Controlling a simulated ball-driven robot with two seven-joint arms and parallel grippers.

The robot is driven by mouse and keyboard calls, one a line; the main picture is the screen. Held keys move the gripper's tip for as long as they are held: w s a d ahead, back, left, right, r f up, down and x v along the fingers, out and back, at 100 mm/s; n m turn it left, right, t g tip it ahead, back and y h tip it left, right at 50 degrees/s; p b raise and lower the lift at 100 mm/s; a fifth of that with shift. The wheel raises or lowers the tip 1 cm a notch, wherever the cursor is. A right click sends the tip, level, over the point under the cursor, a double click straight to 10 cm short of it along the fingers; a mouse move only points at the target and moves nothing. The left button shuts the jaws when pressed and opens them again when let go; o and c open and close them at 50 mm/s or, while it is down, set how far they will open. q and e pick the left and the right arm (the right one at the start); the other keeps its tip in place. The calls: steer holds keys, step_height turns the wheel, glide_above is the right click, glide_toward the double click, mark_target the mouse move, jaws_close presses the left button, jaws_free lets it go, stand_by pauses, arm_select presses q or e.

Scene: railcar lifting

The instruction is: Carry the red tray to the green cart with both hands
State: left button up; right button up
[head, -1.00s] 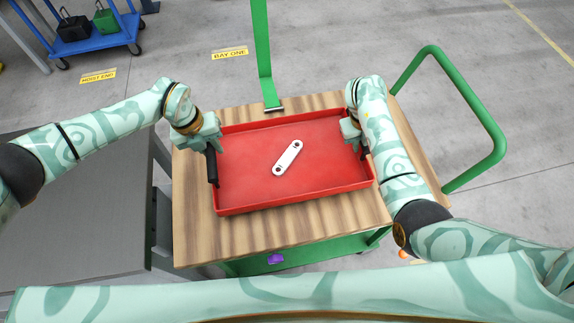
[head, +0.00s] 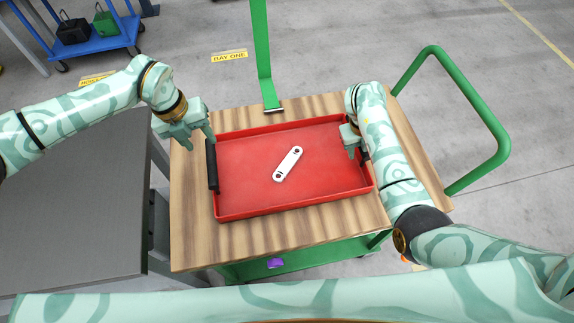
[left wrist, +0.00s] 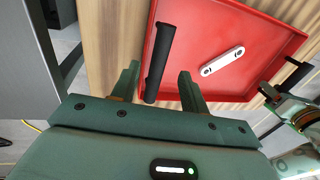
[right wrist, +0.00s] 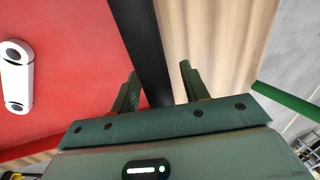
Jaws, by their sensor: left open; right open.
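The red tray (head: 300,206) rests on the wooden top of the green cart (head: 335,225). A white link-shaped part (head: 288,164) lies inside the tray. The tray has a black handle (head: 211,163) on its left side and another on its right side, seen in the right wrist view (right wrist: 146,55). My left gripper (head: 197,140) is open, above and a little behind the left handle, which shows between its spread fingers in the left wrist view (left wrist: 158,85). My right gripper (head: 359,156) is open at the right handle, with its fingers on either side of it.
A grey table (head: 75,220) stands left of the cart. The cart has a green push bar (head: 495,130) at right and a green upright post (head: 262,50) behind the tray. A blue trolley (head: 95,45) with bins stands far left on the floor.

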steer(key=shift+r, duration=0.15)
arm_select(q)
steer(key=r, duration=0.2)
steer(key=a+r, duration=0.1)
steer(key=r, duration=0.1)
steer(key=shift+r, duration=0.4)
arm_select(e)
step_height(320, 180, up, 12)
steer(key=a, duration=0.2)
steer(key=shift+a+f, duration=0.15)
steer(key=shift+f, duration=0.1)
